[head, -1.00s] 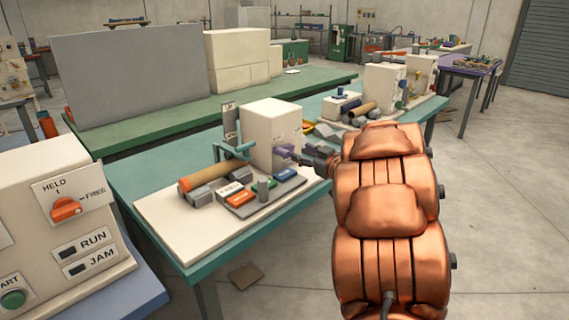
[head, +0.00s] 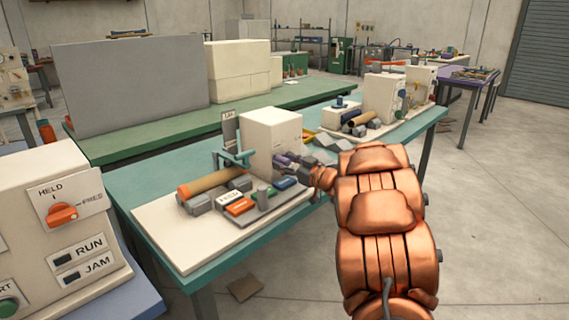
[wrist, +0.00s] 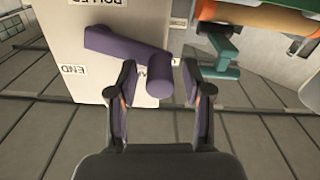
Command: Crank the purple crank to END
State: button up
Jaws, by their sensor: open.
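The purple crank (wrist: 128,52) is on the face of a cream box (wrist: 65,20) in the wrist view. Its arm runs from the left to a knob (wrist: 160,75) at its right end. The END label (wrist: 74,70) is on the face, below and left of the crank arm. My gripper (wrist: 160,70) is open, with its fingertips on either side of the knob; I cannot tell whether they touch it. In the head view my gripper (head: 310,162) is small beside the purple crank (head: 284,160) on the cream box (head: 272,135), and partly hidden by my arm.
A brown roll (head: 208,184) on grey rollers, coloured blocks and a teal bracket (head: 233,158) stand by the box on a white board (head: 165,232). A cream panel with an orange knob (head: 62,214) stands at the left. The floor at right is clear.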

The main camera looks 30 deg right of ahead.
jog(key=shift+w, duration=0.15)
grip_shut()
dwell(0.4)
